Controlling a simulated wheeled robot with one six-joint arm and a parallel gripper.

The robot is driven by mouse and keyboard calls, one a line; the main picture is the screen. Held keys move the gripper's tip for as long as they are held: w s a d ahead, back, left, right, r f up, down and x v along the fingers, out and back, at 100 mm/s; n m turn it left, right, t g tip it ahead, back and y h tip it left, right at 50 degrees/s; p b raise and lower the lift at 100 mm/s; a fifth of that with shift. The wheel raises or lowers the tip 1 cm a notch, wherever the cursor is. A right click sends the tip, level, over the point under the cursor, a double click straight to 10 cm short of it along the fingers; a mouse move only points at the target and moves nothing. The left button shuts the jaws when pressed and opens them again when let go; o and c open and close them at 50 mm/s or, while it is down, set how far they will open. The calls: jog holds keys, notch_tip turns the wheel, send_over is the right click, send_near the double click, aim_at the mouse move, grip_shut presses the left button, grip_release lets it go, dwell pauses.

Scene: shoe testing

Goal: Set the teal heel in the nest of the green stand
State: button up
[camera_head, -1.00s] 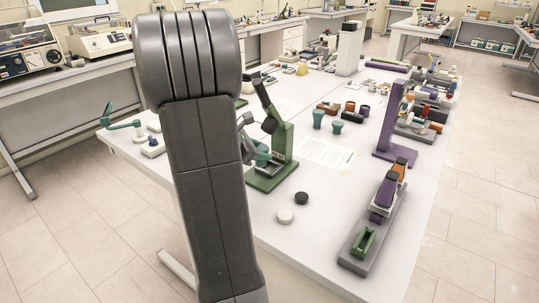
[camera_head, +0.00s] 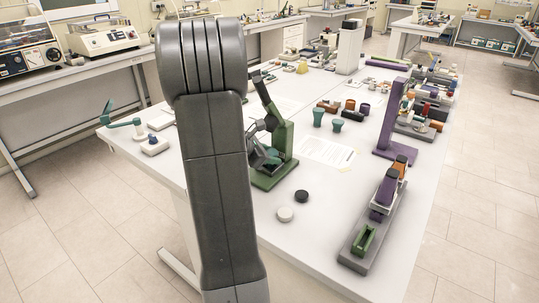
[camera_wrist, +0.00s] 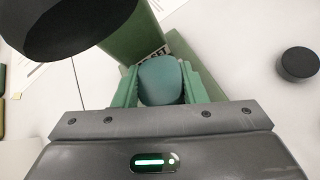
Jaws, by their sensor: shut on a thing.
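The teal heel (camera_wrist: 160,80) shows in the wrist view as a rounded block between the two green fingers of my gripper (camera_wrist: 161,88), which is shut on it. In the head view, my gripper (camera_head: 264,158) is low beside the upright of the green stand (camera_head: 284,140), over its base. My arm hides part of this place. The stand's green upright (camera_wrist: 135,42) rises just beyond the gripper in the wrist view. Its black round end (camera_wrist: 65,25) hangs at the upper left. The nest is hidden, so I cannot tell whether the heel touches it.
A black disc (camera_head: 301,196) and a white disc (camera_head: 285,214) lie in front of the stand. Two teal cups (camera_head: 318,119) (camera_head: 337,125) stand behind. A grey rail (camera_head: 353,259) with a green holder (camera_head: 363,240) and a purple stand (camera_head: 391,125) are at the right.

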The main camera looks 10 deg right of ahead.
jog(key=o, duration=0.8)
jog(key=shift+r, duration=0.15)
jog(key=shift+a+r+p, duration=0.2)
jog(key=shift+p, duration=0.15)
jog(key=v, duration=1.1)
jog(key=shift+s+a, duration=0.25)
